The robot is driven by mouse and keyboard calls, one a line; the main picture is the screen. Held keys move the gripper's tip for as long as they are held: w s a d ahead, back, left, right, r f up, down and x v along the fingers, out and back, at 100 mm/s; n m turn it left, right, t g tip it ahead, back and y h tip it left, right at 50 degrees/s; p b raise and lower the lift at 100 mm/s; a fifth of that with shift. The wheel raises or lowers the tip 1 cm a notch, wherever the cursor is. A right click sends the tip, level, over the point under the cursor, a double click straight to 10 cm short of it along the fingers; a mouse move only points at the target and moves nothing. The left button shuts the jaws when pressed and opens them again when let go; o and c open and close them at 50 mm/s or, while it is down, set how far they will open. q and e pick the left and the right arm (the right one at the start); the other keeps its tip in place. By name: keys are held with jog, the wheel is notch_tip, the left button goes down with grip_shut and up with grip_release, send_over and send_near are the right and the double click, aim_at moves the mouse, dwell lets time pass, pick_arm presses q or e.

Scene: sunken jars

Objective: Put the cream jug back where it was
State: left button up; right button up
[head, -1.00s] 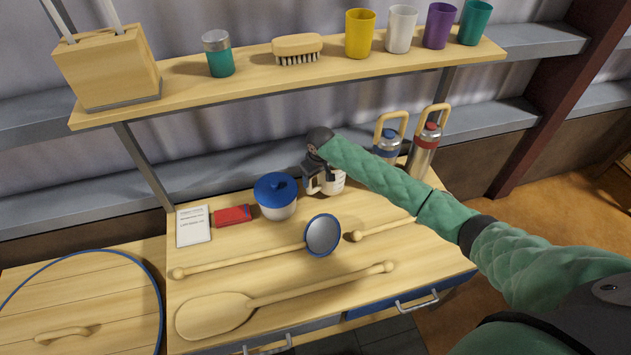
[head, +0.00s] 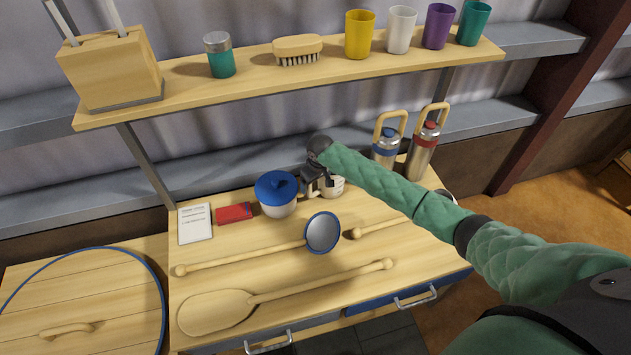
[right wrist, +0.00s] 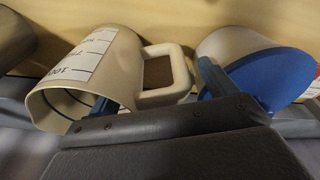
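The pot (right wrist: 262,62) is just beyond the right-hand finger. My left gripper is not in view.
Two steel flasks (head: 421,153) stand right of the jug, behind my right arm. A red packet (head: 233,213) and a white card (head: 195,223) lie left. A ladle (head: 322,233) and wooden spoon (head: 217,312) lie in front. A shelf (head: 270,72) with cups runs above.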

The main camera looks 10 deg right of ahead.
jog(key=shift+r, duration=0.1)
jog(key=shift+r, duration=0.15)
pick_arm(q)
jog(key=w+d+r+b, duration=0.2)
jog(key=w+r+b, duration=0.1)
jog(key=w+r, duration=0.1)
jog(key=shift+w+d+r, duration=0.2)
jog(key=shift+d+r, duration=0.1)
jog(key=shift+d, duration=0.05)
pick_arm(e)
notch_tip(320, 180, up, 12)
jog(key=s, duration=0.1)
jog(key=shift+s+d, duration=0.3)
jog(key=shift+s, duration=0.05)
jog(key=shift+f, duration=0.25)
